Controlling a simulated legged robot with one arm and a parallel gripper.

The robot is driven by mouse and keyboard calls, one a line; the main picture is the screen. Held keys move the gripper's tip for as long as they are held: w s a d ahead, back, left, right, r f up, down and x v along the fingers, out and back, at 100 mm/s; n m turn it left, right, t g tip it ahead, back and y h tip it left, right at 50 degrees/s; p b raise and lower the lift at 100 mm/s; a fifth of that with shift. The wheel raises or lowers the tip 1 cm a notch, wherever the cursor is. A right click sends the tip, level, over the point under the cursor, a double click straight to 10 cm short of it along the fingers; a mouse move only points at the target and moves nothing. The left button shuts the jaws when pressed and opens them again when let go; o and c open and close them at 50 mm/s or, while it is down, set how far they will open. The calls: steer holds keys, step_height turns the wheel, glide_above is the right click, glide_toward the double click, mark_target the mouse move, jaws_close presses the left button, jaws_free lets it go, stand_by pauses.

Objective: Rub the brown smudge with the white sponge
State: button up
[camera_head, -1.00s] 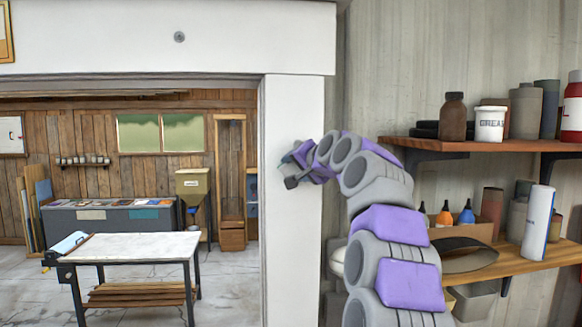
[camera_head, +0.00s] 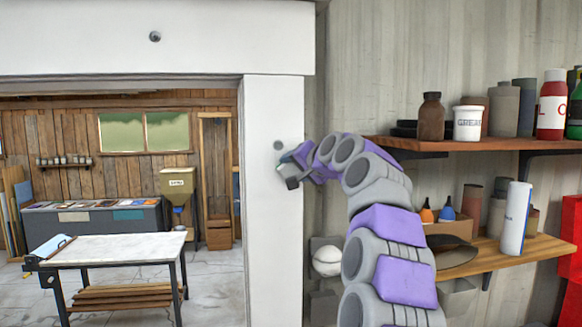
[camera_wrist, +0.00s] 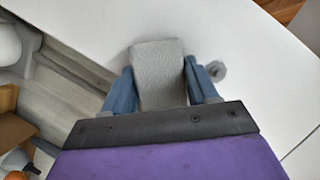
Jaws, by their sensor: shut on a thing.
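The white sponge (camera_wrist: 158,75) shows as a pale grey-white block in the wrist view. My gripper (camera_wrist: 162,88) is shut on it, with a blue finger on each side. The sponge's far end is at or close to a white surface; I cannot tell whether it touches. In the head view my gripper (camera_head: 288,170) is at the white post (camera_head: 272,240), near its right edge. The sponge is too small to make out clearly there. I see no clear brown smudge in either view; it may be hidden behind the sponge or gripper.
A round bolt head (camera_wrist: 216,71) sits on the white surface just right of the sponge. Shelves (camera_head: 470,146) with bottles and cans stand right of my arm. A white-topped table (camera_head: 115,248) stands beyond the opening on the left, with open floor around it.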

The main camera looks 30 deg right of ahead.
mark_target(280, 170)
steer(key=shift+w+a, duration=0.25)
steer(key=shift+a, duration=0.5)
steer(key=shift+w+a, duration=0.2)
steer(key=shift+a, duration=0.55)
steer(key=shift+w+a, duration=0.25)
steer(key=shift+a, duration=0.5)
steer(key=shift+d, duration=0.1)
steer(key=shift+s+d+f, duration=0.1)
steer(key=shift+s+f, duration=0.1)
steer(key=shift+s, duration=0.15)
steer(key=shift+s+b, duration=0.3)
steer(key=shift+s, duration=0.05)
steer(key=shift+s+a+r+b, duration=0.1)
steer(key=shift+s+a+b, duration=0.2)
steer(key=shift+s, duration=0.45)
steer(key=shift+s+a+r+b, duration=0.1)
steer(key=shift+s+a+b, duration=0.15)
steer(key=shift+s, duration=0.5)
steer(key=shift+s+a+b, duration=0.2)
steer(key=shift+s+a, duration=0.1)
steer(key=shift+s, duration=0.45)
steer(key=shift+d, duration=0.1)
